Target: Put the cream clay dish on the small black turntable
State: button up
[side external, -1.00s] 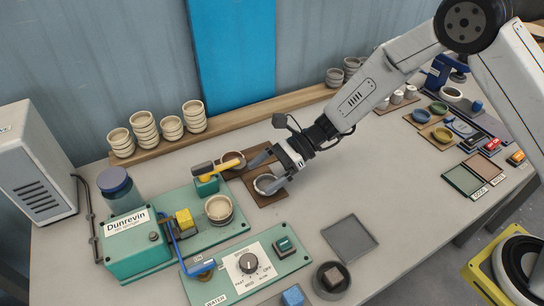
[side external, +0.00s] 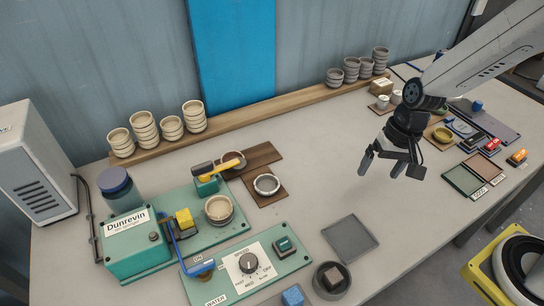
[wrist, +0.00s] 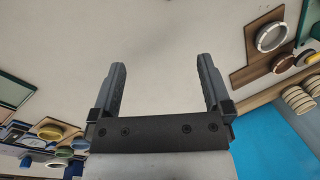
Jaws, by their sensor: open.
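A round dish with a pale grey rim and beige inside (side external: 267,184) sits on the front part of a brown board. It also shows at the upper right of the wrist view (wrist: 264,44). My gripper (side external: 388,172) is open and empty above bare table, well to the right of these dishes. The wrist view shows nothing between its fingers (wrist: 162,66). I cannot pick out the black turntable with certainty.
The green machine (side external: 125,264) and speed panel (side external: 217,286) fill the front left. Stacked cream dishes (side external: 145,131) and grey dishes (side external: 350,70) line the back shelf (side external: 260,108). A grey tray (side external: 350,240) and dark bowl (side external: 331,294) stand in front. Mid-table is clear.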

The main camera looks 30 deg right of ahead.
jog(key=s+d+r+n+t+h, duration=0.2)
jog(key=s+d+n, duration=0.1)
jog(key=d+n, duration=0.1)
jog(key=shift+d+n, duration=0.4)
jog(key=shift+d, duration=0.25)
jog(key=shift+w, duration=0.15)
